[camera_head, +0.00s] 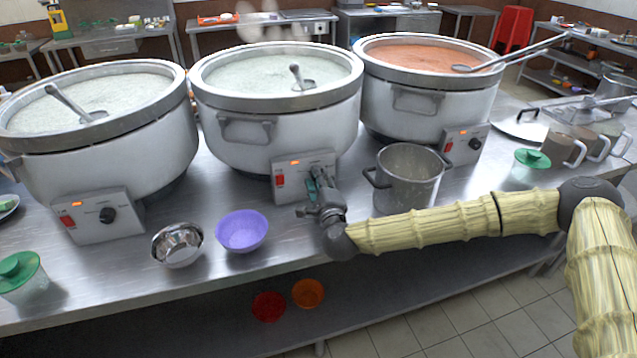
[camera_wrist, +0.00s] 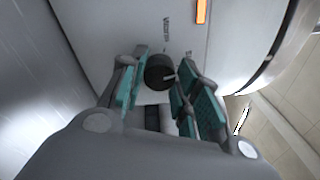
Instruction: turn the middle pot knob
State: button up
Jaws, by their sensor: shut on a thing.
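The middle pot (camera_head: 275,125) is a large white stockpot of pale congee, with a control box (camera_head: 290,182) on its front. That box has a red switch and an orange light. My gripper (camera_head: 318,185) is at the right part of this box and hides its knob in the head view. In the wrist view the black knob (camera_wrist: 159,72) with a pale mark sits between the green-padded fingers of my gripper (camera_wrist: 157,90). The fingers are closed around it. The orange light (camera_wrist: 202,11) shows above it.
Left pot (camera_head: 100,140) and right pot (camera_head: 425,100) stand on either side, with their own knobs. A steel pot (camera_head: 408,182) stands close to the right of my gripper. A purple bowl (camera_head: 242,231) and a steel bowl (camera_head: 178,245) sit at the front left.

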jog(key=n+b, duration=0.1)
jog(key=n, duration=0.4)
jog(key=shift+f+n+b, duration=0.1)
jog(key=shift+n+b, duration=0.3)
jog(key=n+y+b, duration=0.1)
jog(key=n, duration=0.5)
jog(key=shift+d+f+n, duration=0.1)
jog(key=shift+n, duration=0.2)
jog(key=o, duration=1)
jog(key=v, duration=1.2)
jog(key=shift+d+f, duration=0.1)
jog(key=shift+f, duration=0.15)
